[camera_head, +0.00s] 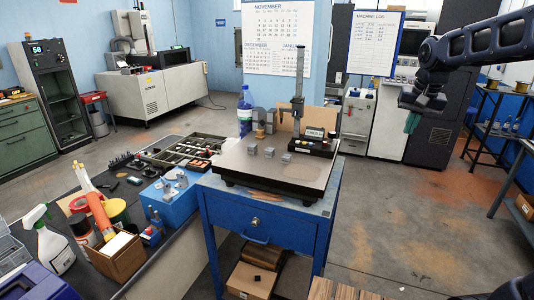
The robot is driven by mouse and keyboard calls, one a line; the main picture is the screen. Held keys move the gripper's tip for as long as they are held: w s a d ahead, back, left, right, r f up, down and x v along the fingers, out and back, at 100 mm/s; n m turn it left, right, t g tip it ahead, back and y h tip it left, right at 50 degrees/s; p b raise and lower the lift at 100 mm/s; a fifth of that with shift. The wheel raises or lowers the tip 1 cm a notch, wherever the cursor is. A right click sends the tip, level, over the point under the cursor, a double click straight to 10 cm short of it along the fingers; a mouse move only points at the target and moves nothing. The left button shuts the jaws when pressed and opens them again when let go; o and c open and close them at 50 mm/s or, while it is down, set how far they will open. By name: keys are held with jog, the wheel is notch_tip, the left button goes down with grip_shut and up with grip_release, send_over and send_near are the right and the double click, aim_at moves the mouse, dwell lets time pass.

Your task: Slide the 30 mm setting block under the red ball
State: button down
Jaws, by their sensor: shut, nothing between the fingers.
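Three small grey blocks sit apart on the dark granite plate of the blue cabinet: a left block (252,150), a middle block (268,152) and a right block (286,158). I cannot tell which is the 30 mm setting block. A height gauge (298,85) with a tall column stands upright at the back of the plate (240,172). I cannot make out the red ball at this size. My gripper (411,123) hangs in the air at the upper right, well away from the plate and blocks. It is shut and empty, with greenish fingertips.
A black box with a display (312,143) stands on the plate's back right.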

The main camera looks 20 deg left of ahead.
jog(key=w+a+g, duration=0.1)
jog(key=w+a, duration=0.1)
jog(key=a, duration=0.5)
jog(key=w+a, duration=0.3)
jog(key=a, duration=0.3)
jog(key=g+h, duration=0.1)
jog(key=g, duration=0.1)
send_over(267, 160)
jog(key=s, duration=0.4)
notch_tip(267, 160, down, 10)
notch_tip(267, 160, down, 9)
jog(key=shift+f, duration=0.1)
jog(key=w, duration=0.2)
jog(key=shift+w+f, duration=0.3)
jog(key=shift+w, duration=0.75)
jog(key=w, duration=0.9)
jog(key=shift+w, duration=0.2)
